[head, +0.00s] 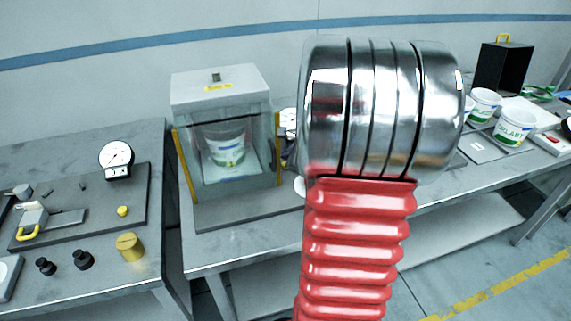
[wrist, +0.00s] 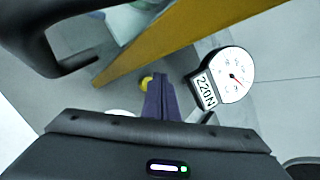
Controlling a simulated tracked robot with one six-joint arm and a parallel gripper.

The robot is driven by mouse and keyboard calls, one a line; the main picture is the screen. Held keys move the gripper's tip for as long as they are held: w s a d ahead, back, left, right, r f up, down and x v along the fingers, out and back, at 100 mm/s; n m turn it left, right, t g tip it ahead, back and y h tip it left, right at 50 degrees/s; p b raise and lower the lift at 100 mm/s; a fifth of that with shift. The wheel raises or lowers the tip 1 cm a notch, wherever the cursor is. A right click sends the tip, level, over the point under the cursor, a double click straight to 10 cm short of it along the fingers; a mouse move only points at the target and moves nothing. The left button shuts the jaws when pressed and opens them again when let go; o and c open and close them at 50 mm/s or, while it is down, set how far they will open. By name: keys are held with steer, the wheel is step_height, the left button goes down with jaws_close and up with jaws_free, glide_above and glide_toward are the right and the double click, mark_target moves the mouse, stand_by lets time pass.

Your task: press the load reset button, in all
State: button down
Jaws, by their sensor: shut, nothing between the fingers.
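My gripper (wrist: 159,80) shows in the wrist view as dark purple fingers, shut with nothing between them. A small round yellow button (wrist: 146,83) lies just left of the fingertips and is partly covered by them; I cannot tell whether they touch it. A dial gauge marked 220N (wrist: 224,80) stands to the right of the fingers. In the head view my red and silver arm hides the gripper and this button. A gauge (head: 288,122) is partly visible between the clear-fronted box and my arm.
A yellow bar (wrist: 170,38) crosses close above the fingers. The clear-fronted box (head: 222,95) holds a white tub (head: 226,148). The left table (head: 60,150) carries another gauge (head: 116,158) and a small yellow knob (head: 123,211). Tubs (head: 514,125) stand on the right.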

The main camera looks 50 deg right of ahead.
steer(key=shift+f, duration=0.9)
stand_by(1.0)
steer(key=shift+r, duration=0.95)
steer(key=shift+r, duration=2.5)
